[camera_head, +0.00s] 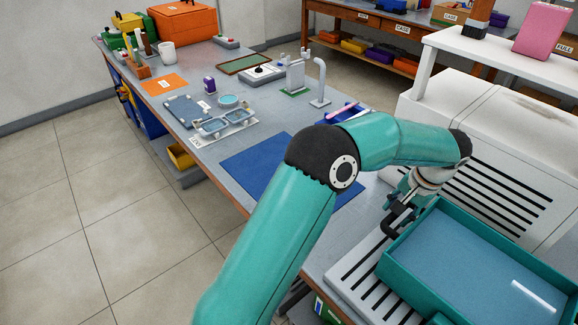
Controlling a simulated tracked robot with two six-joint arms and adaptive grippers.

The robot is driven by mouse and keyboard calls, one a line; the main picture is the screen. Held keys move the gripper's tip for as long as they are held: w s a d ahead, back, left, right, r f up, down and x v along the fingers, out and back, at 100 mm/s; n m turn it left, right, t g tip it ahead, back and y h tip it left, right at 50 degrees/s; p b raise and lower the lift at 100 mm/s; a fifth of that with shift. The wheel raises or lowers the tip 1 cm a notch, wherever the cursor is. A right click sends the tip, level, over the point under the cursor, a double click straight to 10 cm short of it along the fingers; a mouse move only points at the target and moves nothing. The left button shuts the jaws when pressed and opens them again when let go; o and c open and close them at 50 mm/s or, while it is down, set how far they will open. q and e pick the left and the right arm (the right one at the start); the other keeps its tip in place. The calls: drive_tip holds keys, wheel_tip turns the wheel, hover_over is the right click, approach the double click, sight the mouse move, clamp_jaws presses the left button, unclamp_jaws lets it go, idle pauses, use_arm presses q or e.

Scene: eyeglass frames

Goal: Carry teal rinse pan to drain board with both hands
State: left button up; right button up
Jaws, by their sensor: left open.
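The teal rinse pan (410,276) is at the lower right, cut off by the picture's edge. Its inside is blue-grey, with a white strip, perhaps a reflection, near the right. White slatted drain surfaces show left of the pan (345,291) and behind it (530,203); whether they are one board is hidden by the pan. My left arm arches across the middle, and its left gripper (392,226) is open at the pan's back left corner. Its dark fingers are close to the rim; I cannot tell whether they touch. My right gripper is not in view.
A grey workbench (225,155) runs to the back left. It holds a blue mat (250,165), a tray with eyeglass frames (222,124), an orange case (182,20) and a tap (319,88). A white raised shelf (490,57) stands at the back right.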

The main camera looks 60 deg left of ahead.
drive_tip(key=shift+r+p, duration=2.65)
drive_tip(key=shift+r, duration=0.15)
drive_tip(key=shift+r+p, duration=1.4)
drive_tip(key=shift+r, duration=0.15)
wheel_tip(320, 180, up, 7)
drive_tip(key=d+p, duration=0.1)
drive_tip(key=p, duration=0.5)
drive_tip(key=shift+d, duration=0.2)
